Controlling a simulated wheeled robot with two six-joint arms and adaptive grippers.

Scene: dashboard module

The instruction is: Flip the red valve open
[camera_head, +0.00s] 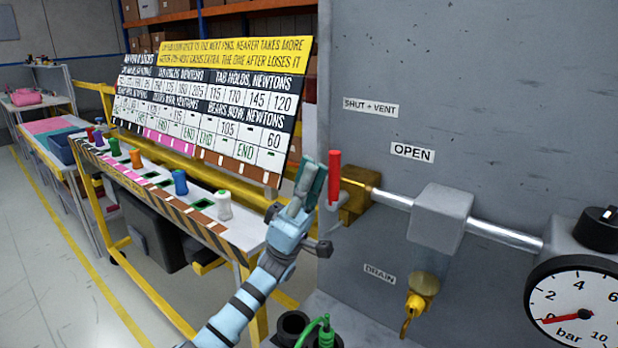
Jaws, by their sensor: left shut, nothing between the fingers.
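The red valve handle (334,178) stands upright at the near side of the brass valve body (358,194), which is fixed to the grey panel's pipe. My left gripper (311,182) is shut and empty, pointing up just left of the red handle. In this single view I cannot tell whether its fingers touch the handle. My right gripper is out of view.
OPEN (412,152), SHUT + VENT (370,107) and DRAIN (380,274) labels mark the panel. A bench (232,232) with coloured pegs stands left.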

